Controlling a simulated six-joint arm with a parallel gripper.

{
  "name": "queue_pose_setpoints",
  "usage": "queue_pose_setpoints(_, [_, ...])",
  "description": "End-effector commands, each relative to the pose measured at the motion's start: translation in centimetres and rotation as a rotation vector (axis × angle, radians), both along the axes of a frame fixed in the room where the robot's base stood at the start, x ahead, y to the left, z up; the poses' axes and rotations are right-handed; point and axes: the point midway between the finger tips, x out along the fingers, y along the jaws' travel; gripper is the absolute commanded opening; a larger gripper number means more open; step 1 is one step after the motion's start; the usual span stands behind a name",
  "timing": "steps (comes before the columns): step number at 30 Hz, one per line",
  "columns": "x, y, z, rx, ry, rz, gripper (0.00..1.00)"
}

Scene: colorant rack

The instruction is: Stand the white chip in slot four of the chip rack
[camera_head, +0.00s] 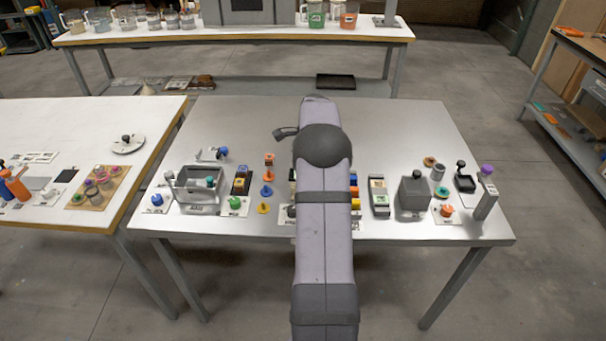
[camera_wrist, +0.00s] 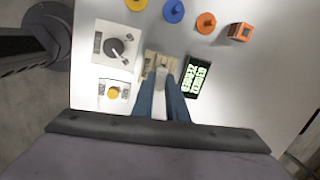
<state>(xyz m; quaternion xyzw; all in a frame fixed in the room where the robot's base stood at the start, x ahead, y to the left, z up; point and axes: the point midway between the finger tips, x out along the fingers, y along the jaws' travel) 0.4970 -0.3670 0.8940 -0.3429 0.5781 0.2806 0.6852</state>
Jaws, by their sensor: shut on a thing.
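In the wrist view my gripper (camera_wrist: 160,84) points at the table with its two blue fingers close together. A pale, whitish piece, apparently the white chip (camera_wrist: 161,77), is held between the fingertips. A beige rack-like piece (camera_wrist: 150,61) lies right at the fingertips and is partly covered by them. I cannot tell whether the chip is inside a slot or above it, and the slots cannot be counted. In the head view my own arm hides the gripper, the chip and most of the rack.
A white plate with a dark knob (camera_wrist: 116,47) and a yellow-knobbed plate (camera_wrist: 113,92) are on the left. Blue (camera_wrist: 174,11) and orange pegs (camera_wrist: 206,22) and an orange cube (camera_wrist: 240,32) stand beyond.

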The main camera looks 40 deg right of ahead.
Motion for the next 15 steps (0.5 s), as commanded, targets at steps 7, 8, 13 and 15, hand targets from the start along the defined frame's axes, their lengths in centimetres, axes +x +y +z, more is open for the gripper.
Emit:
queue_pose_setpoints(7, [-0.45, 0.53, -1.42, 0.014, 0.019, 0.007, 0.0])
queue_pose_setpoints(8, [-0.45, 0.55, -1.49, 0.014, 0.019, 0.008, 0.0])
queue_pose_setpoints(13, [-0.43, 0.58, -1.73, 0.013, 0.018, 0.009, 0.0])
queue_pose_setpoints(15, [-0.42, 0.58, -1.75, 0.013, 0.018, 0.009, 0.0])
